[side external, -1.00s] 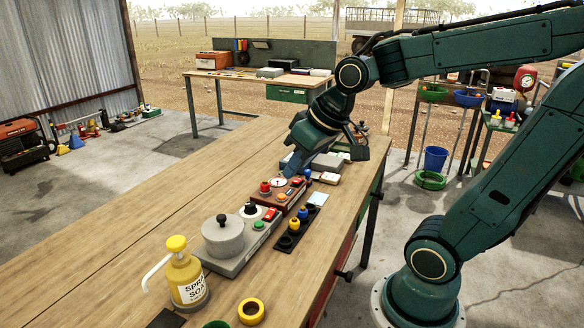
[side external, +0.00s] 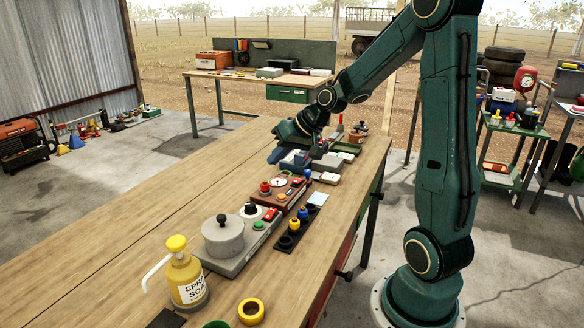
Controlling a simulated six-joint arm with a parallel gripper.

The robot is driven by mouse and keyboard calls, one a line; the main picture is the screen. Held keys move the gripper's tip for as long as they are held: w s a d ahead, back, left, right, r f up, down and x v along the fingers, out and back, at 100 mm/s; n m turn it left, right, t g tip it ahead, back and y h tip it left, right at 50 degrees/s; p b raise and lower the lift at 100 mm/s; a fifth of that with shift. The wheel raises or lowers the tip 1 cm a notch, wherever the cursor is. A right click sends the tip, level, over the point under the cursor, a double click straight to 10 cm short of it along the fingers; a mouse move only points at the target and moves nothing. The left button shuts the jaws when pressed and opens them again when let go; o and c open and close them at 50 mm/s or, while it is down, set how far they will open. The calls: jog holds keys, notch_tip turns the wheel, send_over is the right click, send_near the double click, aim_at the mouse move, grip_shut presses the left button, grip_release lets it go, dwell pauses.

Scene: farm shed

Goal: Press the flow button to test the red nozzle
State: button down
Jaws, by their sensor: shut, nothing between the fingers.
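A grey unit with a lidded pot (side external: 223,236) and a green button stands left of the box. A yellow spray soap bottle (side external: 184,275) and a yellow ring (side external: 251,311) are nearer. Grey and green devices (side external: 326,163) lie behind. The bench's left side is clear.

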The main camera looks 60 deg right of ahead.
jog(key=m+t, duration=0.1)
jog(key=m, duration=0.1)
send_over(285, 197)
notch_tip(285, 197, down, 3)
jog(key=shift+d+f, duration=0.1)
jog(key=shift+f, duration=4.35)
jog(key=shift+f, duration=0.85)
jog(key=shift+r, duration=0.15)
dwell(0.4)
jog(key=shift+r, duration=0.7)
jog(key=shift+r, duration=0.1)
jog(key=shift+r, duration=2.4)
